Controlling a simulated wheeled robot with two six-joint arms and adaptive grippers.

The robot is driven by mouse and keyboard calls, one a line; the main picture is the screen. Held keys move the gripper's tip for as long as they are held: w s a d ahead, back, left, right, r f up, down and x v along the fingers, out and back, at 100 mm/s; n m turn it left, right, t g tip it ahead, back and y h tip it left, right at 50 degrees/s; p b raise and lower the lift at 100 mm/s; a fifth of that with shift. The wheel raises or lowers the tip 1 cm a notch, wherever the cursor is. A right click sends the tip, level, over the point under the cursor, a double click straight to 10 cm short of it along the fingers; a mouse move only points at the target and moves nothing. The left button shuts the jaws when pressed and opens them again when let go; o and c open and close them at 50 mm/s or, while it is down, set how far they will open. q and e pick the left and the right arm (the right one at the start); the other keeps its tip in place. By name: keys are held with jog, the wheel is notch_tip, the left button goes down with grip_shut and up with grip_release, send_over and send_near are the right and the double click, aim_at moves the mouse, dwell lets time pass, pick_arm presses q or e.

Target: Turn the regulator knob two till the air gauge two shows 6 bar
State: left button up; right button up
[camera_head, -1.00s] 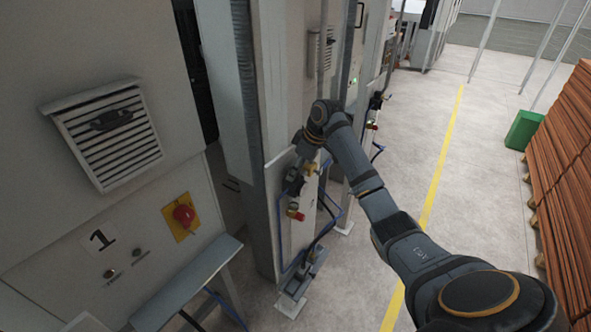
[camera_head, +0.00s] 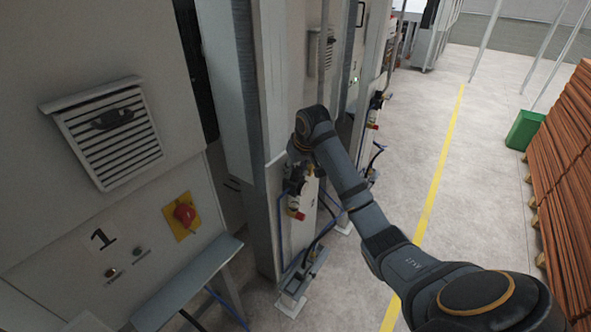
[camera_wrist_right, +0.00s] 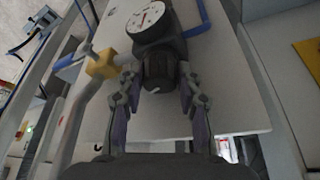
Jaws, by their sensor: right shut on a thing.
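The air gauge (camera_wrist_right: 147,17), round with a white face and a reddish needle, shows at the top of the right wrist view. Its reading is too small to tell. The dark regulator knob (camera_wrist_right: 160,72) is just below it, on the front of a black regulator body. My right gripper (camera_wrist_right: 158,86) is shut on the knob, one finger on each side. In the head view the regulator unit (camera_head: 296,184) is on the grey post, and my right wrist partly hides it. The gauge face cannot be made out there. My left gripper is not in view.
A yellow fitting (camera_wrist_right: 101,65) with a blue handle sits left of the knob. A red-ended valve (camera_head: 296,214) and blue hoses hang below the regulator. A machine panel with a red switch (camera_head: 184,214) stands at left.

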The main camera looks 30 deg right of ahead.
dwell(0.3)
jog(key=o, duration=1.2)
jog(key=shift+s, duration=0.1)
jog(key=shift+c, duration=0.2)
